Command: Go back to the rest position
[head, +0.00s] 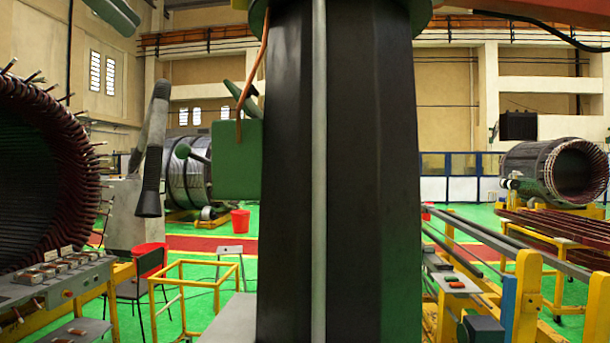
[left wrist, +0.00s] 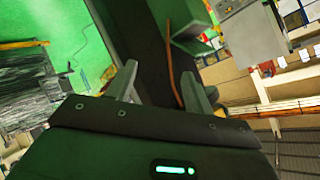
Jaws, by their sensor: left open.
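My left gripper (head: 114,14) shows only in part at the top left edge of the head view, high up and in the air. In the left wrist view my left gripper (left wrist: 163,92) shows both grey-green fingers set well apart. Nothing is held between them. A tall dark post (head: 340,170) shows beyond the fingers, and I see no contact with it. My right gripper is not in the head view.
The post blocks the middle of the head view. A green box (head: 237,160) with an orange cable (head: 254,65) sits at its left side. A large stator (head: 40,175) stands at left, another (head: 560,170) at far right. Yellow frames (head: 527,290) stand low at right.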

